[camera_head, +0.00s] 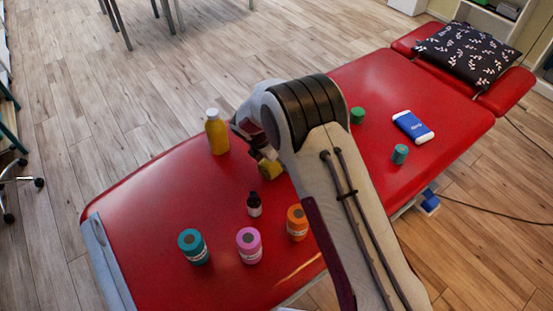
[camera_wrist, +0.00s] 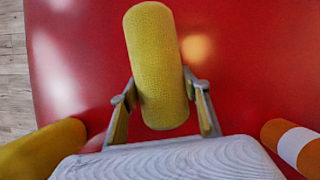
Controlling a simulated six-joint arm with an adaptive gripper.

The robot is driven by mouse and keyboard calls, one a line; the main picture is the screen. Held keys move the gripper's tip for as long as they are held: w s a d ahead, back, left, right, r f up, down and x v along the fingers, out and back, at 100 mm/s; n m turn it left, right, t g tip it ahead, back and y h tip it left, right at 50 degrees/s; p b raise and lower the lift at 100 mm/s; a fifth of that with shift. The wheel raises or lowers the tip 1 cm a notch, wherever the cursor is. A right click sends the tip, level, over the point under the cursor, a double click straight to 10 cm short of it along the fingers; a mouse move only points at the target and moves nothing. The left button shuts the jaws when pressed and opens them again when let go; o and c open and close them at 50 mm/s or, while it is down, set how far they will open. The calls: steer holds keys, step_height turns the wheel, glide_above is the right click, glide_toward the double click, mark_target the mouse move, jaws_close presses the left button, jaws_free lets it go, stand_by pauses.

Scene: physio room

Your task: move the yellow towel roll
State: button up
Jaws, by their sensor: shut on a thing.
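The yellow towel roll (camera_wrist: 156,65) is a fuzzy cylinder between the two fingers of my gripper (camera_wrist: 163,108) in the wrist view. My gripper is shut on it near its lower end. In the head view the towel roll (camera_head: 268,170) shows only partly, below my gripper (camera_head: 258,155), with my arm hiding the rest. It is over the red treatment table (camera_head: 150,200); I cannot tell whether it touches the surface.
A bottle of yellow liquid (camera_head: 216,132) stands close to the left of my gripper. A small dark dropper bottle (camera_head: 254,205), teal (camera_head: 193,247), pink (camera_head: 249,246) and orange (camera_head: 297,222) rolls stand nearer. Green rolls (camera_head: 357,115) (camera_head: 400,153), a blue-white pack (camera_head: 413,127) and a patterned pillow (camera_head: 467,54) lie right.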

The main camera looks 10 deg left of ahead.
steer(key=shift+w+d, duration=0.1)
steer(key=shift+d, duration=0.05)
steer(key=shift+w+d, duration=6.95)
steer(key=o, duration=1.3)
steer(key=shift+v, duration=6)
steer(key=shift+d, duration=0.1)
